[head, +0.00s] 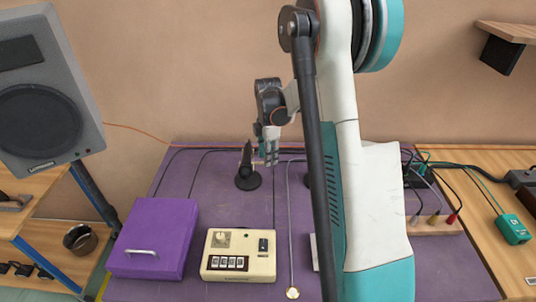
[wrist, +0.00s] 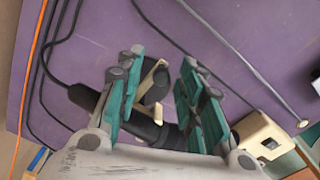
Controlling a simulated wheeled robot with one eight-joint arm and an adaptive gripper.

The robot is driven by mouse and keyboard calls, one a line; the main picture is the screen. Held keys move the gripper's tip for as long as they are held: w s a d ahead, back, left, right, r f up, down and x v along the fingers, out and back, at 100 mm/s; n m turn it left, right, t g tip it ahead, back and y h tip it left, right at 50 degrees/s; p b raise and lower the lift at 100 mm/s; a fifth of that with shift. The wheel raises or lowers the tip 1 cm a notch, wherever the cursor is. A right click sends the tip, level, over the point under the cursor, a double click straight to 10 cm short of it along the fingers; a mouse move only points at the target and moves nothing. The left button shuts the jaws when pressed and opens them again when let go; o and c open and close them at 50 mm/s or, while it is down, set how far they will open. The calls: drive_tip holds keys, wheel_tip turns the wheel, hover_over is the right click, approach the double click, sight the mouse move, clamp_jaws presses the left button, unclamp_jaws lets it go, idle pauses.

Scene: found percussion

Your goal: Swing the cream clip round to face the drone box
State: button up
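The cream clip (wrist: 150,78) sits on a black stand (head: 247,180) near the back of the purple table; in the wrist view it is a slim cream piece beside a dark round part. My gripper (head: 268,160) points down just right of the stand's top in the head view. In the wrist view my gripper (wrist: 163,75) is open, with the clip between its teal fingers and a gap on the right. Finger contact with the clip is unclear. A cream box (head: 238,255) with a knob and switches, possibly the drone box, stands at the front; it also shows in the wrist view (wrist: 262,137).
A purple lidded box (head: 154,238) stands at the table's left. Cables run along the back. My arm hides part of the right side. A teal box (head: 513,228) lies on the right desk.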

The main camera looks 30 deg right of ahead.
drive_tip(key=shift+r, duration=0.1)
wheel_tip(320, 180, up, 12)
idle(0.5)
